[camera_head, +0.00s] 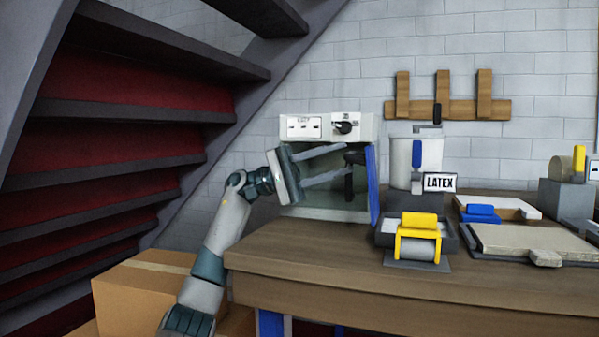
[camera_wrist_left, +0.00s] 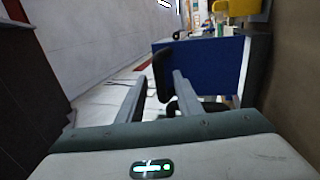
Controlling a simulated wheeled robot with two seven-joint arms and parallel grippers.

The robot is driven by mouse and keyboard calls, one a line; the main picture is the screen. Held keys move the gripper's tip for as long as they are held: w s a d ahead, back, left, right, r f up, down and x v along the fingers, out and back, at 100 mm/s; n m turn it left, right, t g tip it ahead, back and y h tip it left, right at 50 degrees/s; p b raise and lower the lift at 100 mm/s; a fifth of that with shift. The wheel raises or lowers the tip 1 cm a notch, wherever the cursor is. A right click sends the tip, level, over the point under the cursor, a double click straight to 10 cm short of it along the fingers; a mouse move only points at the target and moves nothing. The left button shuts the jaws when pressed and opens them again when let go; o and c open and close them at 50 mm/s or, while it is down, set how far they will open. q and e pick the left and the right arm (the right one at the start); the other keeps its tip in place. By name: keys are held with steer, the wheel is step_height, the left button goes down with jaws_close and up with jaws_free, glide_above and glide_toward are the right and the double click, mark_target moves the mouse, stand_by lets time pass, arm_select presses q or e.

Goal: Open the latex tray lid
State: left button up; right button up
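A dark tray (camera_head: 446,236) with pale contents stands on the table below a sign reading LATEX (camera_head: 440,182). A yellow-handled roller piece (camera_head: 418,226) stands at its front. I cannot pick out a lid over this tray with certainty. My left gripper (camera_head: 347,161) is away to the left, at the front of a white cabinet (camera_head: 289,129) with a blue panel (camera_head: 373,185) standing out at its right side. Its fingers are spread, also in the left wrist view (camera_wrist_left: 160,85). A black handle-like part (camera_wrist_left: 163,76) shows by the fingertips; I cannot tell if they touch it. My right gripper is out of view.
A white canister (camera_head: 402,163) stands behind the sign. Boards (camera_head: 535,240) and a blue-handled piece (camera_head: 481,212) lie to the right. A wooden rack (camera_head: 446,108) hangs on the wall. A staircase and a cardboard box (camera_head: 140,300) are at left. The table's front left (camera_head: 300,250) is clear.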

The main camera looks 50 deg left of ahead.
arm_select(q)
steer(key=p+v, duration=0.1)
steer(key=v, duration=1.6)
